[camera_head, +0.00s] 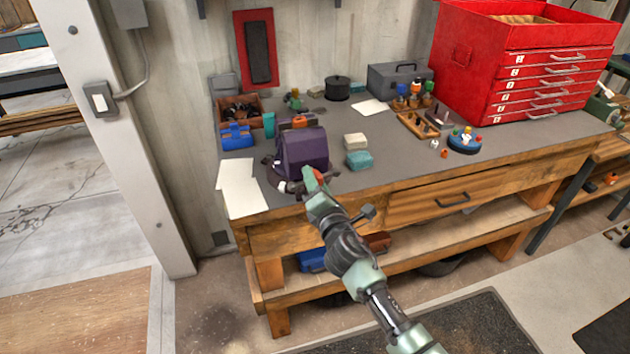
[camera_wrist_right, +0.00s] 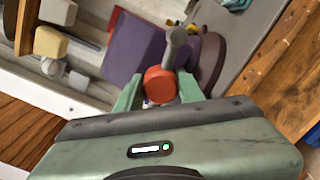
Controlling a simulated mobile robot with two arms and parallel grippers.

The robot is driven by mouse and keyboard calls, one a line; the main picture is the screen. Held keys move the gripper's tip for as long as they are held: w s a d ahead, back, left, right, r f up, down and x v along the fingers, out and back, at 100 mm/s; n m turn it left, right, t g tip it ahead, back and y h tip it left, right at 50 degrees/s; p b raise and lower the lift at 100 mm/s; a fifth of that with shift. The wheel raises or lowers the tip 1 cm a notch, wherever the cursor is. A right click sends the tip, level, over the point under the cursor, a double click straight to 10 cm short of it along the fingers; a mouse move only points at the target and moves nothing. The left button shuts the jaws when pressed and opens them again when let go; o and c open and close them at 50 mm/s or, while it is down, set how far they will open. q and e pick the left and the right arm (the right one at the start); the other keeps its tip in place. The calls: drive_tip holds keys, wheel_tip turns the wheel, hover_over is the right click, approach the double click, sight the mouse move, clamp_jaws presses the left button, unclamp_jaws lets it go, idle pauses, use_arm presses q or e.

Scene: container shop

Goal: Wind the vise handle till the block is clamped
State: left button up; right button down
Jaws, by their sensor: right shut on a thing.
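The purple vise (camera_head: 303,150) stands on a round dark base near the front edge of the workbench. It also shows in the wrist view (camera_wrist_right: 133,48). Its handle has a red knob (camera_wrist_right: 160,84) and a grey bar (camera_wrist_right: 177,40). My right gripper (camera_head: 313,181) reaches up to the front of the vise. In the wrist view its green fingers (camera_wrist_right: 160,92) are shut on the red knob, one on each side. The vise body hides the jaws, so I cannot tell whether a block sits between them. My left gripper is not in view.
A beige block (camera_head: 355,141) and a teal block (camera_head: 359,160) lie right of the vise. Paper (camera_head: 240,188) lies left of it. A blue container (camera_head: 236,137) and a red drawer chest (camera_head: 520,65) stand on the workbench (camera_head: 390,160). Bare bench top lies right of the teal block.

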drive_tip(key=m, duration=0.9)
drive_tip(key=shift+f+m+g, duration=0.1)
drive_tip(key=shift+m+g, duration=0.2)
drive_tip(key=m, duration=0.5)
drive_tip(key=shift+f, duration=0.1)
drive_tip(key=shift+f+m+p, duration=0.2)
drive_tip(key=shift+m+p, duration=0.15)
drive_tip(key=shift+m, duration=1.35)
drive_tip(key=shift+m, duration=0.3)
drive_tip(key=c, duration=1.2)
unclamp_jaws()
drive_tip(key=o, duration=0.3)
drive_tip(key=shift+s+d+r, duration=0.1)
drive_tip(key=shift+r, duration=0.2)
